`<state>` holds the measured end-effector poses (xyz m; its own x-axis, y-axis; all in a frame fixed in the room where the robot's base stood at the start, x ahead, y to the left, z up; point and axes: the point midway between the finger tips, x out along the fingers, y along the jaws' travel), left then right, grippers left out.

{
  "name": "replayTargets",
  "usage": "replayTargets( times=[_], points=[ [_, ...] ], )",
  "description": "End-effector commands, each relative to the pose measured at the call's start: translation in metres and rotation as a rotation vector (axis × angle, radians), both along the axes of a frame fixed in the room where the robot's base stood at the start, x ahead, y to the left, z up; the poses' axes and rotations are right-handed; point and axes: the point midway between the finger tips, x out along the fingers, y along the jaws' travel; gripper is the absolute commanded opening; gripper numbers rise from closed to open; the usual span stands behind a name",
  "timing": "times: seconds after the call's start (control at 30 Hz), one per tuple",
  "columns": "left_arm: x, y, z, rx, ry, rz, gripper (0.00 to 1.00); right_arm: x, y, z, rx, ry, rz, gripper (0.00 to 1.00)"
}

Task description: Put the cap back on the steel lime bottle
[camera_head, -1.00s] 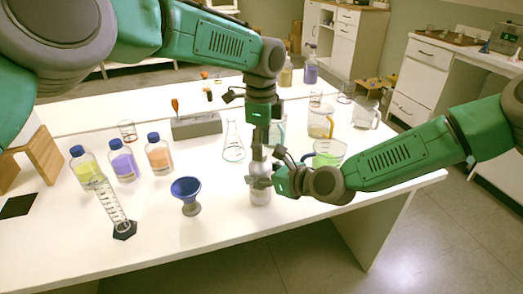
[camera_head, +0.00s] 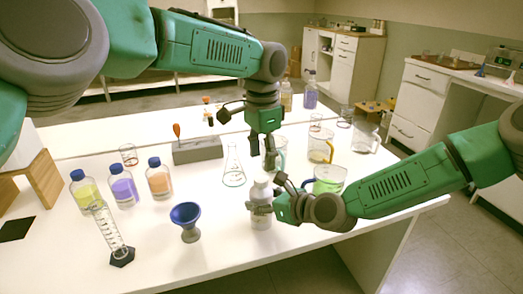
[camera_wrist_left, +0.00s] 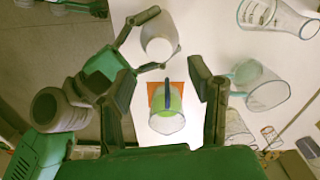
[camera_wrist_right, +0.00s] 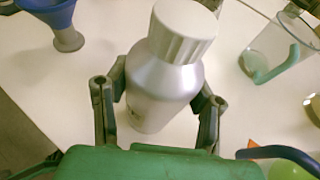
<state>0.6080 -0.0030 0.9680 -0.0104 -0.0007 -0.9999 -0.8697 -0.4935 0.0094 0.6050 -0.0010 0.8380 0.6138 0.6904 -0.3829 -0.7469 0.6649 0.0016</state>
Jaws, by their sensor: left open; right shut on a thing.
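The steel bottle (camera_head: 261,215) stands at the table's front right edge, upright as far as I can see. My right gripper (camera_head: 268,208) is shut around its body. In the right wrist view the white ribbed cap (camera_wrist_right: 183,30) sits on the neck of the silver bottle (camera_wrist_right: 152,100), between the right fingers (camera_wrist_right: 158,95). My left gripper (camera_head: 269,163) hangs just above and beyond the bottle, open and apart from the cap. In the left wrist view the left fingers (camera_wrist_left: 162,82) are spread and empty, with the white cap (camera_wrist_left: 160,38) beyond them. No label shows clearly.
A beaker of green liquid (camera_head: 327,181) stands right of the bottle, close to my right arm. A blue funnel (camera_head: 187,214), a graduated cylinder (camera_head: 112,235) and several blue-capped bottles (camera_head: 158,180) stand left. A conical flask (camera_head: 233,172) is behind.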

Motion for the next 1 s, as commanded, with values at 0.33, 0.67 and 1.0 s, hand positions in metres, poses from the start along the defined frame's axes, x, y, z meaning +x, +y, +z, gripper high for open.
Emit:
replayTargets(
  times=[0.33, 0.67, 1.0],
  points=[
    [0.000, 0.001, 0.014, 0.005, 0.003, 0.517, 0.47, 0.000, 0.000, 0.001, 0.001, -0.001, 0.000, 0.00],
    [0.000, 0.001, 0.016, 0.007, 0.003, 0.586, 0.47, 0.000, 0.000, 0.001, 0.001, -0.001, 0.000, 0.00],
    [0.000, 0.002, -0.002, 0.009, 0.008, 0.584, 0.47, 0.000, 0.000, 0.001, 0.000, -0.001, 0.000, 0.00]
  ],
)
